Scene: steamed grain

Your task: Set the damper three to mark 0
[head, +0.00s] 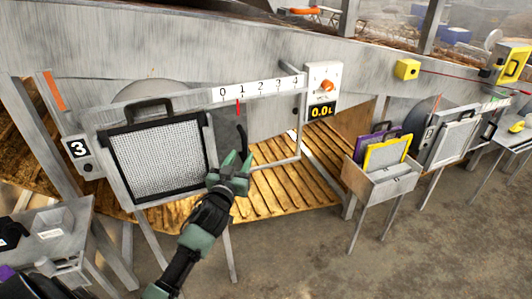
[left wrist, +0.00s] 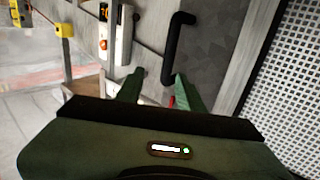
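The station with the sign "3" (head: 78,149) has a white scale (head: 260,88) numbered 0 to 4. A red pointer (head: 238,107) stands at about 1. Below it is a grey damper plate (head: 223,130) with a black bar handle (head: 241,140), which shows large in the left wrist view (left wrist: 177,45). My left gripper (head: 234,166) is just below the handle. In the left wrist view its green fingers (left wrist: 160,88) are apart, with the handle's lower end appearing between them; I cannot tell if they touch it.
A black-framed mesh screen (head: 155,158) stands left of the plate. A white box with an orange knob (head: 323,86) and a "0.0L" display is to the right. A bin with purple and yellow frames (head: 384,176) stands further right. A grey table (head: 50,230) is at left.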

